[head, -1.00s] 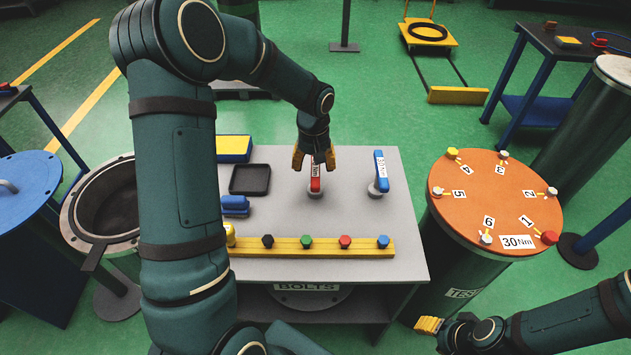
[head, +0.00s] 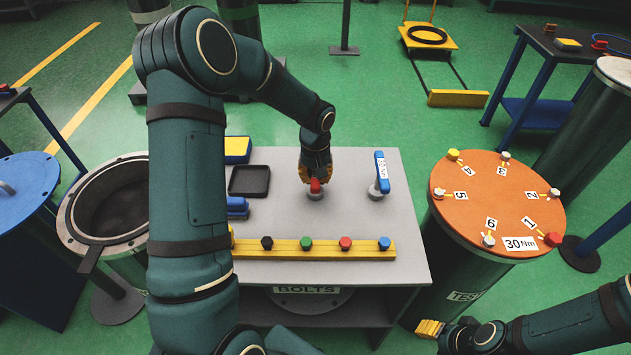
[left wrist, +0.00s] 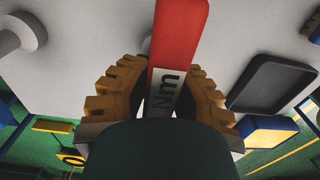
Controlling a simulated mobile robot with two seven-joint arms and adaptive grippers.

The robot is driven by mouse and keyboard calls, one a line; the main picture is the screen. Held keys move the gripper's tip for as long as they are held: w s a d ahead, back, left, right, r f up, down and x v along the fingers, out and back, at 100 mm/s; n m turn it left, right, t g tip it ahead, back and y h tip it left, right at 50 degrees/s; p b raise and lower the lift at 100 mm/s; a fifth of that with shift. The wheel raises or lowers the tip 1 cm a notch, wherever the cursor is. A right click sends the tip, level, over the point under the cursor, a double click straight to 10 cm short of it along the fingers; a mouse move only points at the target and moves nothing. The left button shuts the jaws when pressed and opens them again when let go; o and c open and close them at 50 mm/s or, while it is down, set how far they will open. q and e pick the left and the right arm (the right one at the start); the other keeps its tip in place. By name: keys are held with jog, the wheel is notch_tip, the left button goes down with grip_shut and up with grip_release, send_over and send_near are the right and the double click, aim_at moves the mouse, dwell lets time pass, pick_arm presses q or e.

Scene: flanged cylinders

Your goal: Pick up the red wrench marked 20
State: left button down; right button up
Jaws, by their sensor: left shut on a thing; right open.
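The red wrench (head: 315,186) stands at its grey holder on the grey table, mostly covered by my left gripper (head: 316,174). In the left wrist view the red wrench (left wrist: 181,35) rises between the yellow fingers of my left gripper (left wrist: 160,95), which is shut on it. Its white label shows "Nm"; the number is hidden. The blue wrench (head: 381,170) stands in its own holder to the right, with a white label. My right gripper (head: 429,328) is open and empty at the lower right, beside the table and away from the wrenches.
A yellow rail (head: 320,249) with several coloured bolts runs along the table's front. A black tray (head: 249,181) lies left of the wrench. An orange round test plate (head: 490,200) with numbered bolts and a "30 Nm" label stands to the right. An open drum (head: 75,230) is at left.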

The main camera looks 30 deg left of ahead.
pick_arm(q)
notch_tip(320, 180, up, 10)
jog(key=shift+r+p, duration=0.1)
jog(key=shift+p, duration=1)
